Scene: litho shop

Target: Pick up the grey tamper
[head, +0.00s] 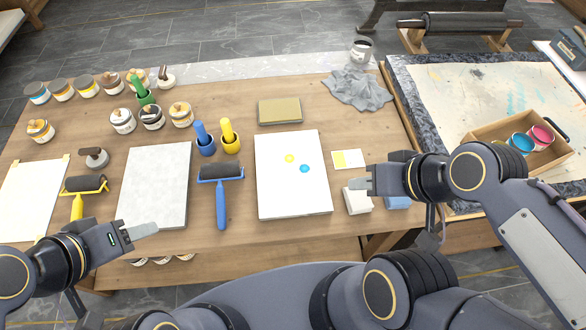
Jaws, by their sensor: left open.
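A small grey knobbed tool (95,158), which looks like the grey tamper, stands on the left part of the wooden table, above the yellow roller and left of the grey slab. My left gripper (146,231) is at the table's front edge, below and right of the tamper and well apart from it. It is open, with nothing seen in it. My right gripper (362,185) is over the right part of the table, close to a white block (357,200). Its fingers overlap in this view, so its opening cannot be told.
A yellow roller (83,185) lies just below the tamper. A grey slab (156,188), a blue roller (221,185) and a white board (290,180) lie to the right. Several jars, including one jar (40,130), and a paper sheet (30,200) lie around the left side.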

